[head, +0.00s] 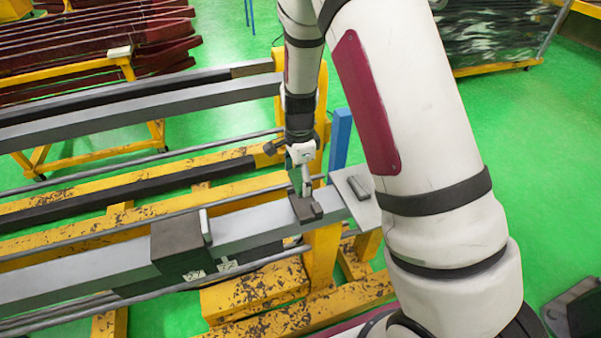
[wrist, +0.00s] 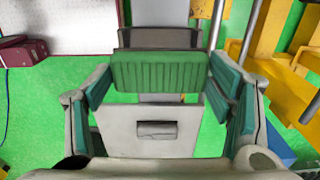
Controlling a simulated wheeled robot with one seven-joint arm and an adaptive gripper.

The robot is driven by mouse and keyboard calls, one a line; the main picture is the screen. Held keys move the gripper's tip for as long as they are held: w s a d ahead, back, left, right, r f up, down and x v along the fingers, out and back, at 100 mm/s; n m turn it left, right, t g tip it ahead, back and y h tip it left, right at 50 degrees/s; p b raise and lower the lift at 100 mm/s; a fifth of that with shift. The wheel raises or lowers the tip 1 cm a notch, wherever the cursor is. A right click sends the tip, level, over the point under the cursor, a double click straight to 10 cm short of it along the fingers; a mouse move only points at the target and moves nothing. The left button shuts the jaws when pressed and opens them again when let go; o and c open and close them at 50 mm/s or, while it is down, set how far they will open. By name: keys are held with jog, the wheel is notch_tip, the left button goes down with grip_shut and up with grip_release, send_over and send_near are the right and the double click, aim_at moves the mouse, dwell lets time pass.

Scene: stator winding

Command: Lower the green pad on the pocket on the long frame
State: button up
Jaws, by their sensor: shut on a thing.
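The green pad (wrist: 158,72) is ribbed and spans the gap between the fingers of my gripper (wrist: 166,90) in the wrist view. My gripper is shut on it. In the head view my gripper (head: 302,180) points down over the right end of the long grey frame (head: 255,228), close to a small dark block (head: 306,208) on the frame. The pad is mostly hidden there by the fingers. A dark piece (wrist: 160,38) shows just beyond the pad in the wrist view. I cannot make out the pocket's opening or whether the pad touches it.
A larger dark block (head: 180,246) with an upright slat sits on the frame to the left. A grey plate (head: 366,206) with a dark piece on it lies at the frame's right end. A blue post (head: 340,138) stands close behind my gripper. Yellow supports (head: 322,262) stand below.

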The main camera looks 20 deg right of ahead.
aim_at(300, 178)
jog(key=shift+f+b, duration=0.4)
jog(key=shift+f, duration=1.25)
jog(key=shift+f, duration=0.4)
jog(key=shift+f+b, duration=0.4)
jog(key=shift+f, duration=1.05)
jog(key=shift+f, duration=0.9)
jog(key=o, duration=1.3)
jog(key=shift+c, duration=0.2)
jog(key=shift+o, duration=0.2)
